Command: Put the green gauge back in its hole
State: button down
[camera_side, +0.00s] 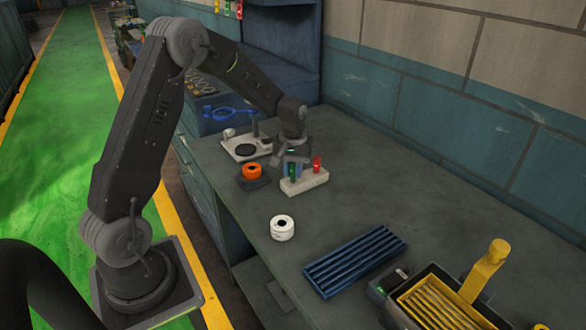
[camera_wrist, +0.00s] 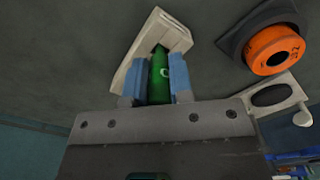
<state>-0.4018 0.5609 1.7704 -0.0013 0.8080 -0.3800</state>
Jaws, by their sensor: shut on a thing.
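The green gauge (camera_wrist: 160,78) is between the two blue fingers of my gripper (camera_wrist: 161,80) in the wrist view. My gripper (camera_side: 292,169) is shut on it. In the side view the green gauge (camera_side: 293,172) shows as a small green strip between the fingers. The pale gauge block (camera_wrist: 146,40) lies right beyond the gauge's tip in the wrist view. In the side view the block (camera_side: 306,182) is under and beside the fingers, with a red gauge (camera_side: 316,164) upright at its right part. I cannot tell whether the green gauge's lower end is in its hole.
An orange ring (camera_side: 252,170) on a dark base stands just left of the block. A white plate with a dark disc (camera_side: 246,150) is behind it. A white roll (camera_side: 282,228), a blue slotted tray (camera_side: 354,262) and a yellow-handled box (camera_side: 486,270) stand nearer. The bench's right side is clear.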

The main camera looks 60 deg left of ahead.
jog(key=shift+f, duration=0.7)
dwell(0.6)
dwell(0.4)
jog(key=c, duration=0.9)
grip_release()
jog(key=shift+r, duration=0.1)
notch_tip(320, 180, up, 14)
jog(key=shift+f, duration=0.15)
jog(key=s+d+r+m+t, duration=0.2)
jog(key=s+d+r+m, duration=0.1)
jog(key=s+d+r, duration=0.35)
jog(key=s+d+m+t, duration=0.1)
jog(key=s+d+m, duration=0.1)
jog(key=s, duration=0.3)
jog(key=s+d+m+t, duration=0.1)
jog(key=s+d+m, duration=0.1)
jog(key=s+d, duration=0.3)
jog(key=s+d+m+t, duration=0.1)
jog(key=s+d+m, duration=0.1)
jog(key=s+d, duration=0.2)
jog(key=shift+s+d+f+t, duration=0.15)
jog(key=shift+s+t, duration=0.15)
jog(key=shift+s, duration=0.75)
